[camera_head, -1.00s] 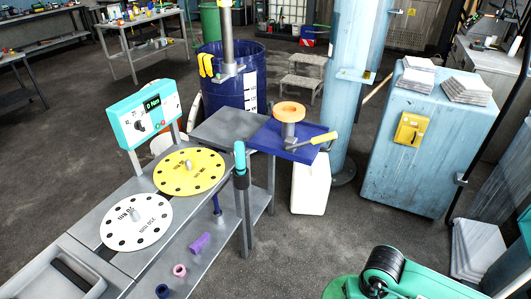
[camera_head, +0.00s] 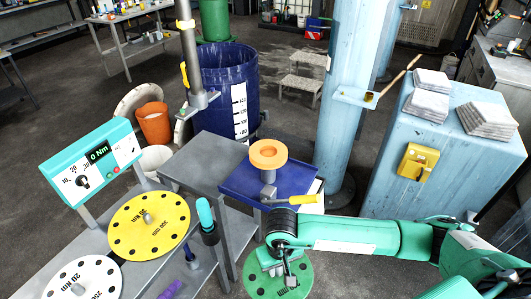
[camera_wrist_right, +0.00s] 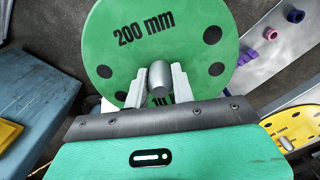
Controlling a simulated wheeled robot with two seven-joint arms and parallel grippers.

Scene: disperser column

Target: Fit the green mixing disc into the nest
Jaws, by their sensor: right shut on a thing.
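The green mixing disc (camera_head: 262,286) hangs below my right forearm in the head view, in front of the blue plate. My right gripper (camera_head: 288,277) is shut on the disc's grey centre knob. The right wrist view shows the two fingers (camera_wrist_right: 157,85) on either side of the knob and the green disc face (camera_wrist_right: 200,28) marked 200 mm. An orange ring (camera_head: 268,154) tops a grey post on the blue plate (camera_head: 240,184), with a yellow-handled lever (camera_head: 303,199) beside it. I cannot tell for sure which part is the nest. My left gripper is not in view.
A yellow disc (camera_head: 130,232) and a white disc (camera_head: 95,285) lie on the grey bench at left, near a teal torque display (camera_head: 90,165). A teal-topped post (camera_head: 205,213) stands at the bench edge. A light blue column (camera_head: 340,110) rises behind the blue plate.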

